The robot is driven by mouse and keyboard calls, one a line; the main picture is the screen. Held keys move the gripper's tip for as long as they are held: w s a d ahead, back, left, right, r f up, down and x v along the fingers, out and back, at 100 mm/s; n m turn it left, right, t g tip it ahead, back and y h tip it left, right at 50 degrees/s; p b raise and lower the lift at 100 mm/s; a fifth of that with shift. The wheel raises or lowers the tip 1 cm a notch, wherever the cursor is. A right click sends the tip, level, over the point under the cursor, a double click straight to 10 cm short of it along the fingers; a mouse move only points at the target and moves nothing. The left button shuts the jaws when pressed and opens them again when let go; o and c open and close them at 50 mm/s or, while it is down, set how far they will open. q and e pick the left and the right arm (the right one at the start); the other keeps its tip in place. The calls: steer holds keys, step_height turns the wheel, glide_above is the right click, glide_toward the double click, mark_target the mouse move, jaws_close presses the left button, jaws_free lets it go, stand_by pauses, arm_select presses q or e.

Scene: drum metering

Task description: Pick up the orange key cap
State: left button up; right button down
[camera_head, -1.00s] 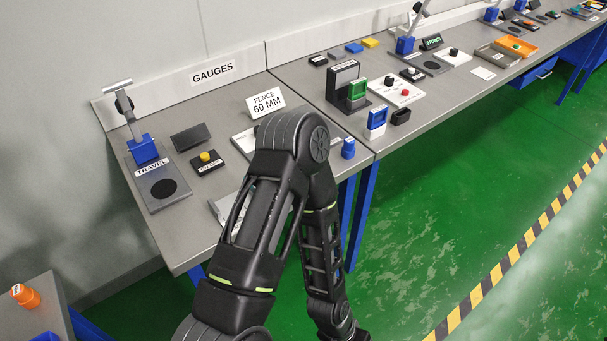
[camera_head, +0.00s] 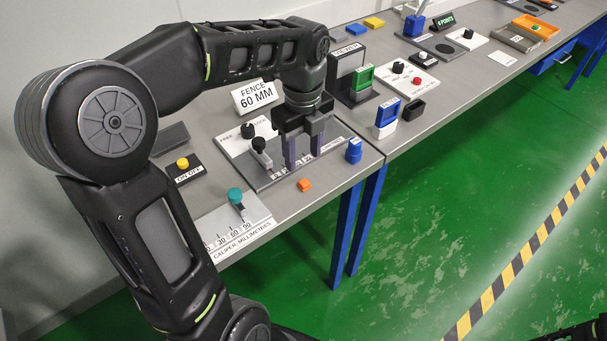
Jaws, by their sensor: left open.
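The small orange key cap (camera_head: 304,185) lies on the grey bench top near its front edge, in front of the fence plate. My left gripper (camera_head: 303,163) points down just behind and above it. Its two dark fingers are apart with nothing seen between them, over the lettered front edge of the fence plate. The cap is in full view and I see no contact with the fingers. My right gripper is not clearly seen; only a dark piece shows at the bottom right corner.
A blue knob piece (camera_head: 354,150) stands right of the gripper. The fence plate (camera_head: 262,181) with its black knobs and the FENCE 60 MM sign (camera_head: 255,96) are behind. The caliper board (camera_head: 240,225) with a teal knob lies to the left. The bench front edge is close.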

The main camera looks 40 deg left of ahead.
mark_target(304, 182)
arm_select(q)
steer(key=shift+s+d+r, duration=0.1)
steer(key=shift+s+r, duration=0.05)
steer(key=shift+s, duration=0.05)
steer(key=shift+f, duration=1.35)
steer(key=shift+f, duration=0.1)
step_height(304, 182, down, 5)
steer(key=shift+w+f+p, duration=0.1)
steer(key=shift+p, duration=0.2)
steer(key=shift+c, duration=0.6)
jaws_close()
